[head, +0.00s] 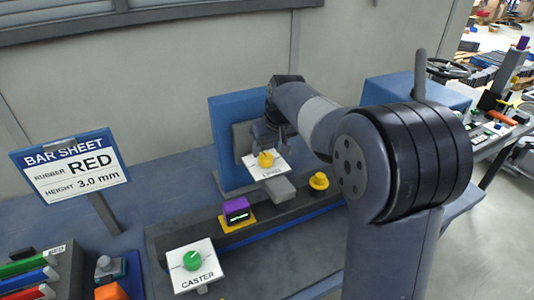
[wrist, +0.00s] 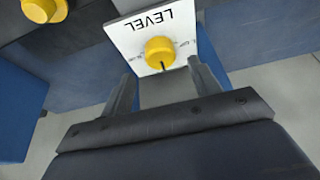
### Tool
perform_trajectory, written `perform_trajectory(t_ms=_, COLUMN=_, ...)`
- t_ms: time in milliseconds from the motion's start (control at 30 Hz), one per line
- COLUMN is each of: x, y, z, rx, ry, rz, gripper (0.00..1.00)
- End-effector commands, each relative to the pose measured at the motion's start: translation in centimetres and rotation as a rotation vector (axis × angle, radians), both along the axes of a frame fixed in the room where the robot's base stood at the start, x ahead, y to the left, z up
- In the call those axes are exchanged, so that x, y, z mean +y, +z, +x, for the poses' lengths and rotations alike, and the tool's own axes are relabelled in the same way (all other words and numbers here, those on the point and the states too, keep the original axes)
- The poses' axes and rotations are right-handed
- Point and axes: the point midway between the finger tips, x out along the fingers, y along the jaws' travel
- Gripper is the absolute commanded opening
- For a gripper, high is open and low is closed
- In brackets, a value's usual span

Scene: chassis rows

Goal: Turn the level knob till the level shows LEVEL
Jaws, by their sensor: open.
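The level knob (head: 266,159) is a yellow round knob on a white plate lettered LEVEL, in the middle of the head view. In the wrist view the knob (wrist: 159,52) is close, with the lettering upside down and a dark pointer line on the plate. My gripper (wrist: 161,68) is open, its two fingers apart on either side below the knob, not closed on it. In the head view my gripper (head: 271,134) is just above the plate. A purple box with a small display (head: 237,210) sits on a yellow base; its reading is too small to tell.
A second yellow knob (head: 319,182) stands on the dark rail to the right. A CASTER plate with a green knob (head: 191,260) is at front. A BAR SHEET sign (head: 70,165) reads RED, 3.0 mm. A blue block (head: 228,125) stands behind the plate.

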Motion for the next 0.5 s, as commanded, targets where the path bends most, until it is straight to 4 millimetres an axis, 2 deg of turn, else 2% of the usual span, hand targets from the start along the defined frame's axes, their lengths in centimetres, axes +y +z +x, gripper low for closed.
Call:
perform_trajectory(t_ms=100, x=0.3, y=-2.0, z=0.7, rx=0.004, ry=0.000, rz=-0.001, gripper=0.59)
perform_trajectory(t_ms=200, x=0.5, y=-3.0, z=1.1, rx=0.002, ry=0.000, rz=0.000, gripper=0.59)
perform_trajectory(t_ms=500, x=0.7, y=-3.9, z=1.5, rx=-0.001, ry=0.000, rz=0.000, gripper=0.59)
